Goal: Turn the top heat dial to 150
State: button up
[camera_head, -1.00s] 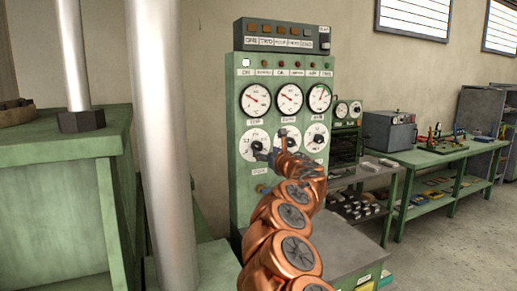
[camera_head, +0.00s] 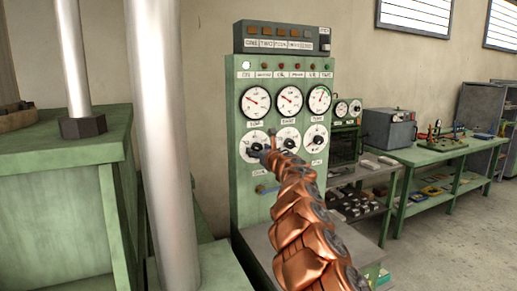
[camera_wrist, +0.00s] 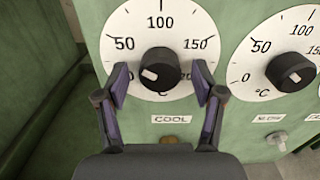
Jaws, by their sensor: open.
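A round white dial plate (camera_wrist: 127,22) marked 0 to 200 °C fills the upper middle of the wrist view, with a label below that seems to read COOL. Its black knob (camera_wrist: 165,64) has a white mark at the lower left, toward the low end of the scale. My gripper (camera_wrist: 160,83) is open, its two fingers apart, one to each side of the knob and slightly below it. Nothing is between the fingertips but the plate and knob edge. In the head view my gripper (camera_head: 261,150) is at the left dial (camera_head: 246,153) of the panel, partly covering it.
A second dial (camera_wrist: 265,75) with its own knob (camera_wrist: 291,67) sits close right. A small metal knob (camera_wrist: 277,138) protrudes below it. Gauges (camera_head: 289,100) and lamps are above on the green panel (camera_head: 243,215). A green bench (camera_head: 50,175) and column stand left.

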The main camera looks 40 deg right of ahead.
jog(key=shift+w, duration=0.2)
dwell(0.3)
jog(key=c, duration=1.1)
jog(key=shift+c, duration=0.2)
